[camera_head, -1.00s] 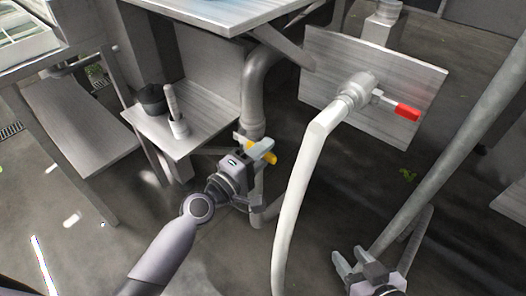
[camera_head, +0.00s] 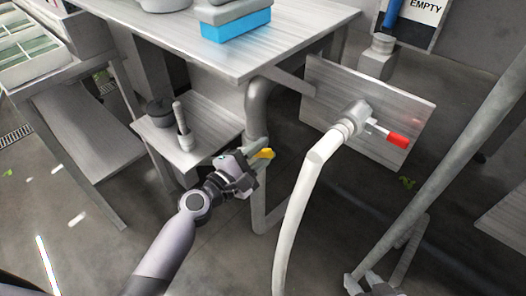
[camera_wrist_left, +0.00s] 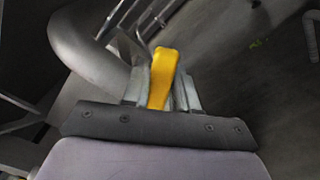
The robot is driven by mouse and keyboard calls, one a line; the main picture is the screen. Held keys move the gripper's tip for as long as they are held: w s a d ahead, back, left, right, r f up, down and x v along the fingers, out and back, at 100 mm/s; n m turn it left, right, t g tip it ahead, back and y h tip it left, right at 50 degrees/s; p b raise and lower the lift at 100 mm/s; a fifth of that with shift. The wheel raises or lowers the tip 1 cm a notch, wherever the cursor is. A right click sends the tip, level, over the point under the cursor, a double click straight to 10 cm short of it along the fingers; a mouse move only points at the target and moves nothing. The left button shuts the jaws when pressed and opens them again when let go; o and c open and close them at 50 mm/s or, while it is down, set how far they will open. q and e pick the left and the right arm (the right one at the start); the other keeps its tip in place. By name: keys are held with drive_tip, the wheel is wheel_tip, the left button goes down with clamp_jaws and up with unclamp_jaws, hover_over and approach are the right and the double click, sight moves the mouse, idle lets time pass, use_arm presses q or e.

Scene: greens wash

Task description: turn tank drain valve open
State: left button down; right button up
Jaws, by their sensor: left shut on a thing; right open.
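The tank drain valve has a yellow lever handle (camera_head: 264,154) on the grey drain pipe (camera_head: 257,103) that comes down under the table. My left gripper (camera_head: 250,163) is at the valve, shut on the yellow handle. In the left wrist view the yellow handle (camera_wrist_left: 163,75) stands between the two fingers (camera_wrist_left: 160,92), with its end sticking out past them. The valve body is mostly hidden behind the gripper.
A white hose (camera_head: 300,190) hangs from a tap with a red lever (camera_head: 397,140) on a grey board right of the pipe. A low shelf (camera_head: 205,128) with a dark pot and an upright tool is on the left.

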use_arm(q)
drive_tip(key=shift+a+r, duration=0.1)
drive_tip(key=shift+r, duration=0.05)
idle(0.3)
drive_tip(key=c, duration=1)
unclamp_jaws()
drive_tip(key=shift+o, duration=0.2)
drive_tip(key=v, duration=0.7)
